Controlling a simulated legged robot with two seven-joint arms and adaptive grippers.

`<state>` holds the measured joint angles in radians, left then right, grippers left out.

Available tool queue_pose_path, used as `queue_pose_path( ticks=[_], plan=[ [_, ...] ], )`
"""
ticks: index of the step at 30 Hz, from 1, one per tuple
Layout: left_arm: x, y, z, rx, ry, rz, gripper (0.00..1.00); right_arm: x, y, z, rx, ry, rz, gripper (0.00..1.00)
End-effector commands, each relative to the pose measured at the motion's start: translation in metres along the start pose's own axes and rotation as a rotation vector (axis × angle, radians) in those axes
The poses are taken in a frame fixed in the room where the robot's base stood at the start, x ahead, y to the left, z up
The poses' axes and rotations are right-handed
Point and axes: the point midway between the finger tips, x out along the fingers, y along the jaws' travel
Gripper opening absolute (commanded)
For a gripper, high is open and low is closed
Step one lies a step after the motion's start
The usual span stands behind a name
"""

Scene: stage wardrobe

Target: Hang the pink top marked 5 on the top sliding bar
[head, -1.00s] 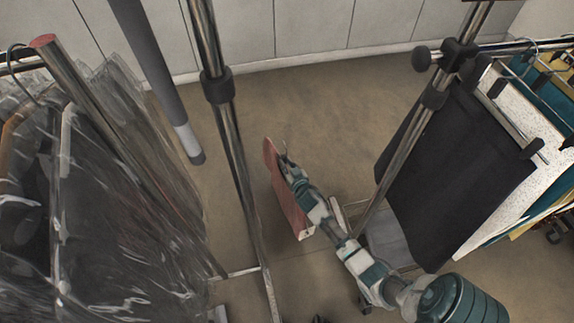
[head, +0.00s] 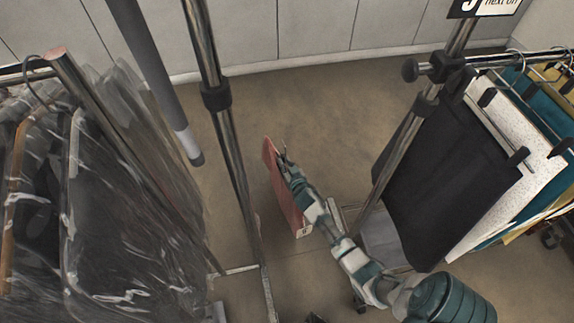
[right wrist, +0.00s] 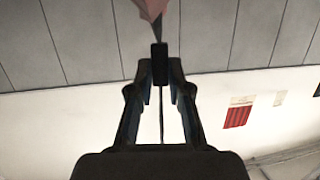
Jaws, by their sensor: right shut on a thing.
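The pink top (head: 287,205) hangs edge-on in the middle of the head view, with a small pale tag at its lower corner whose mark is too small to read. My right gripper (head: 283,160) is shut on its upper part. In the right wrist view the closed fingertips (right wrist: 160,52) meet a bit of pink cloth (right wrist: 151,8); the rest of the top is out of frame. A metal rail (head: 500,59) with hangers is at the right, apart from the gripper. I cannot tell which bar is the top sliding bar. My left gripper is not in view.
Plastic-covered garments (head: 110,200) fill the left. A metal upright (head: 215,100) and a grey pole (head: 150,70) stand left of the top. Black trousers (head: 440,175) and other clothes hang at the right. A partly cut-off sign (head: 490,7) is above. Bare floor (head: 310,110) lies beyond.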

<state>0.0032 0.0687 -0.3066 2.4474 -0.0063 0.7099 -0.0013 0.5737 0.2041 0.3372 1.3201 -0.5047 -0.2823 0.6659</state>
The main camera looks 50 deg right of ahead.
Motion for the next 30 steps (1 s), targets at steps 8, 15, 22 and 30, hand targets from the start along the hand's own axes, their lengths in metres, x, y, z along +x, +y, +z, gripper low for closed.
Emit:
queue_pose_path(
  ticks=[8,15,22,30],
  plan=[
    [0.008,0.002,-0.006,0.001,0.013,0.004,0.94,-0.001,0.000,-0.010,0.000,0.006,-0.001,0.00],
    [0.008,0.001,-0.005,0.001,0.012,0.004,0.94,-0.001,0.000,-0.010,0.000,0.006,-0.001,0.35],
    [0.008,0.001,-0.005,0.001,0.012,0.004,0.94,-0.001,0.000,-0.010,0.000,0.006,-0.001,0.47],
    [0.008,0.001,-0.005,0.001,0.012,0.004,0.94,-0.014,0.000,-0.008,0.000,0.005,-0.002,0.47]
  ],
)
